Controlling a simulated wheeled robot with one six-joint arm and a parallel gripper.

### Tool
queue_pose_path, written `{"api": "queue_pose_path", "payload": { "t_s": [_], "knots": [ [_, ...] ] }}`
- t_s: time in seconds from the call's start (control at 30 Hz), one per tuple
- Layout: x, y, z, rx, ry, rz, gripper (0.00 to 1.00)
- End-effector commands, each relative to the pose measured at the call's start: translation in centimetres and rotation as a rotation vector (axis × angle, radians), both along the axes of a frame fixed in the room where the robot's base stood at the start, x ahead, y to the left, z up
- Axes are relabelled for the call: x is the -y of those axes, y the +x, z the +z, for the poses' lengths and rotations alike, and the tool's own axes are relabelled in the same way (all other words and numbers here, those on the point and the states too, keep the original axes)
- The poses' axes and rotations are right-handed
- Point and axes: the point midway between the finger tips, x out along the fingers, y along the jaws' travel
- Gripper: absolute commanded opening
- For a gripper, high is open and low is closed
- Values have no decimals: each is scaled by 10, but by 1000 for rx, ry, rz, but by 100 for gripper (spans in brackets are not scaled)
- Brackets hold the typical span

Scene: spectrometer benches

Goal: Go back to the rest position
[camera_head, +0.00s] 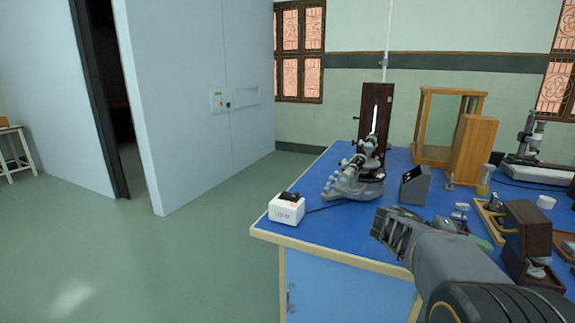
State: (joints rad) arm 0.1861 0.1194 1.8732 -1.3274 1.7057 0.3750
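My gripper (392,230) is at the end of my arm, which comes in from the lower right. It hangs over the front part of the blue bench (335,231), pointing left and away. From this angle the gap between its fingers cannot be made out. I see nothing held in it. A white box with a dark top (287,209) stands at the bench's left front corner. A grey spectrometer (352,184) stands behind it, in front of a dark upright panel (375,122).
A small grey instrument (414,185) and a glass-fronted wooden case (432,155) stand farther back. A brown wooden box (527,240) and small items crowd the right side. A microscope (529,135) stands at the far right. The green floor (150,255) at left is clear.

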Motion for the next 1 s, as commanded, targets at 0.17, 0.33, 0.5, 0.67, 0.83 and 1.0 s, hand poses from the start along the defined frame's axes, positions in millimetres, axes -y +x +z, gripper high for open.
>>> {"api": "queue_pose_path", "payload": {
  "t_s": [0.17,0.33,0.5,0.67,0.83,1.0],
  "knots": [
    [-7,0,-36,-28,170,46,36],
    [-23,-7,-63,-19,385,99,36],
    [-58,-19,-72,42,637,173,36],
    [-114,-33,-54,179,917,273,36],
    [-181,-49,-3,391,1177,375,36],
    [-221,-64,49,548,1310,421,36]
  ]
}}
